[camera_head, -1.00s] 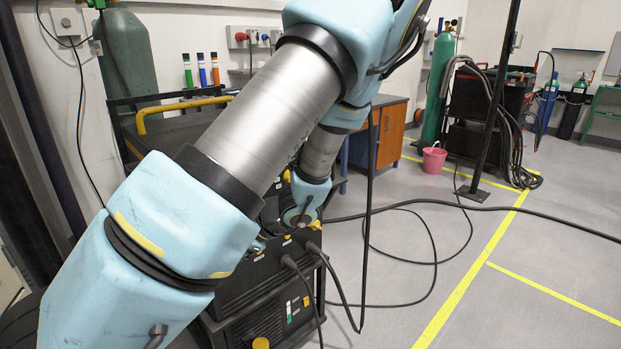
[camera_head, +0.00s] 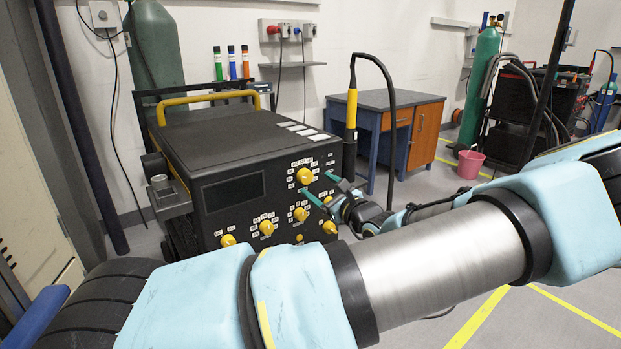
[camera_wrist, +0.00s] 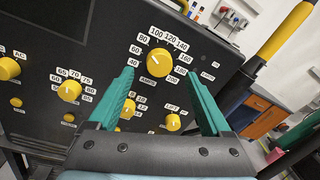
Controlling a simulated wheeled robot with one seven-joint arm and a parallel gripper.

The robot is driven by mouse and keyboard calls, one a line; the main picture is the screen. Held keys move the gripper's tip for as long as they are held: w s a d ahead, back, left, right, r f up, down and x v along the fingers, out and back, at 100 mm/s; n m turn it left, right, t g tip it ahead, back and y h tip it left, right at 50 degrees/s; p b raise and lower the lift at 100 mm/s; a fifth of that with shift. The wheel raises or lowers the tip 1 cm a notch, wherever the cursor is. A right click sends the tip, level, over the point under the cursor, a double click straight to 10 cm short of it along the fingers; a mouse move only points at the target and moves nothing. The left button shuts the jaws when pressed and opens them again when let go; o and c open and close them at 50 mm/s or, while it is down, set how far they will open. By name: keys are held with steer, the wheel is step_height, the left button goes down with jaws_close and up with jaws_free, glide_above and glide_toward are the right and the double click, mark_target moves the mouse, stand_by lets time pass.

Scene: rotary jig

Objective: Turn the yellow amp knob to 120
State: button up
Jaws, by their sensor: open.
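The yellow amp knob (camera_wrist: 159,62) is on the black front panel of the welder, ringed by white number labels, with an AMPS label below it. It is also in the head view (camera_head: 304,175). A small pale mark shows on the knob's left part; its exact setting is too small to tell. The 120 label (camera_wrist: 169,37) is above the knob, slightly right. My gripper (camera_wrist: 158,80) is open, its teal fingers apart, with the knob appearing between and beyond the tips. In the head view my gripper (camera_head: 318,185) is at the panel's right part. Contact with the knob cannot be told.
Several other yellow knobs, including one in the middle (camera_wrist: 69,91), share the panel. A yellow-handled torch (camera_head: 351,108) with a black cable stands right of the welder (camera_head: 215,135). A desk (camera_head: 385,101) and pink bucket (camera_head: 469,164) are behind. Floor at right is open.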

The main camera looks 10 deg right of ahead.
mark_target(307, 177)
steer(key=shift+p+x, duration=0.3)
steer(key=shift+x, duration=2.3)
steer(key=shift+s, duration=0.1)
jaws_close()
